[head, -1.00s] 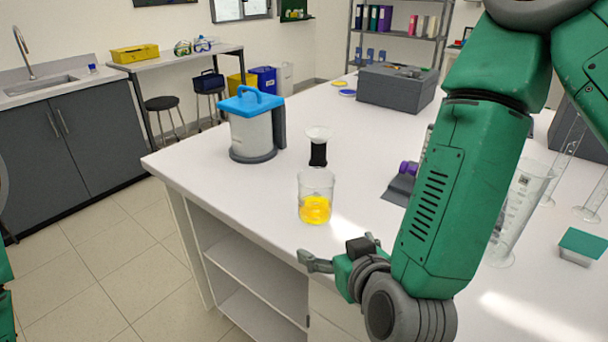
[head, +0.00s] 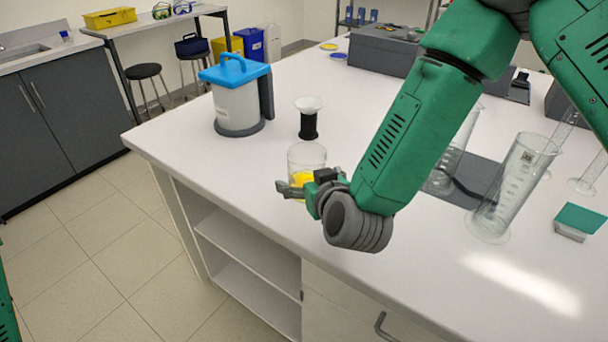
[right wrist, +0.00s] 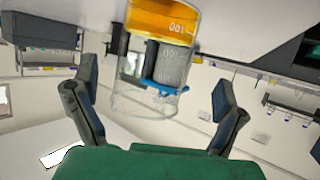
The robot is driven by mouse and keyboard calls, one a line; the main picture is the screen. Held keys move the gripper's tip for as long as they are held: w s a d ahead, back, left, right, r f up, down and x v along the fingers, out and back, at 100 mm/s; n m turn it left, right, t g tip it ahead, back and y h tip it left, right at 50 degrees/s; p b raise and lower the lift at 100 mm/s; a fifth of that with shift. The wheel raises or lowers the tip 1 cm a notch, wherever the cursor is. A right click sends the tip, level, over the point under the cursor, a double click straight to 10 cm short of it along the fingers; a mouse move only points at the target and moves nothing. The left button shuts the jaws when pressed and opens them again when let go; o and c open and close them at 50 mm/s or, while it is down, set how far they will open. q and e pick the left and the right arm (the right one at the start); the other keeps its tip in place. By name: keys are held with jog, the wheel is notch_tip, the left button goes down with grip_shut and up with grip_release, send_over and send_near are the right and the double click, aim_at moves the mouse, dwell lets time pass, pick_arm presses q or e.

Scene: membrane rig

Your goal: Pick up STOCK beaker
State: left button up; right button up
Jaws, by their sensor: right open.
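A clear glass beaker with yellow liquid (head: 307,158) stands on the white bench near its front edge; I take it as the STOCK beaker, though no name label is readable. In the right wrist view the beaker (right wrist: 160,60) shows upside down between and ahead of the two spread fingers. My right gripper (head: 296,184) is at the near side of the beaker, low down, and hides part of it in the head view. It also shows in the right wrist view (right wrist: 158,100), open and empty. My left gripper is not in view.
Tall glass cylinders (head: 510,190) and a small green-topped box (head: 580,221) are to the right. The bench front is clear.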

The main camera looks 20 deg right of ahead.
jog(key=w, duration=0.1)
jog(key=w+f, duration=0.1)
jog(key=w+d+f, duration=0.1)
jog(key=w, duration=0.1)
jog(key=shift+d, duration=0.1)
jog(key=shift+s+a+r, duration=0.1)
jog(key=shift+a, duration=0.3)
jog(key=c, duration=0.3)
jog(key=shift+a, duration=0.1)
jog(key=c, duration=1.1)
jog(key=shift+d, duration=0.2)
jog(key=shift+d+r, duration=0.15)
